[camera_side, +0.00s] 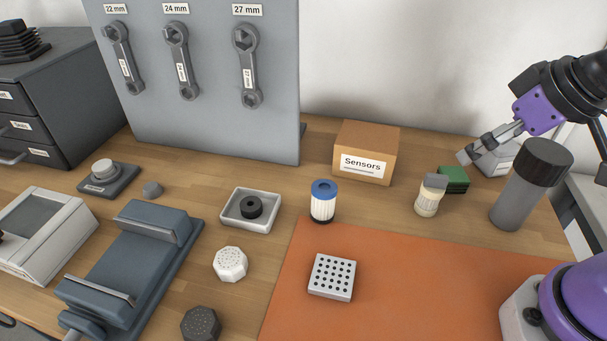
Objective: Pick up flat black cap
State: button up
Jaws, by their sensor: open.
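Two dark pieces could be the flat black cap, and I cannot tell which. One is a dark, many-sided piece (201,325) with small holes in its top, on the wood at the bottom edge. The other is a low black round piece (244,212) with a central recess, lying in a small light grey tray (229,221). My gripper (464,156) is at the upper right, open and far from both. Its fingers point down and left, in front of a light grey box (496,160); nothing shows between them.
A blue vise (125,265) and a white octagonal piece (230,264) stand near the dark pieces. A blue-topped filter (323,207), a Sensors box (363,150), a perforated block (331,277) and a tall grey cylinder (520,195) stand to the right. The orange mat (430,290) is mostly clear.

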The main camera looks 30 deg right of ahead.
jog(key=w+a+r+n+g+y, duration=0.1)
jog(key=w+a+r+n+y, duration=0.1)
jog(key=w+a+n, duration=0.65)
jog(key=n+g+y, duration=0.2)
jog(key=n+g, duration=0.2)
jog(key=n, duration=0.5)
send_near(200, 322)
jog(key=f, duration=0.1)
jog(key=a+f, duration=0.1)
jog(key=w+f, duration=0.1)
jog(key=shift+a+n+g, duration=0.2)
jog(key=shift+n+g, duration=0.05)
jog(key=shift+g, duration=0.05)
jog(key=shift+y, duration=0.3)
jog(key=x, duration=0.5)
jog(key=shift+s+f, duration=0.2)
jog(key=shift+f, duration=0.25)
jog(key=shift+d, duration=0.1)
jog(key=c, duration=1.2)
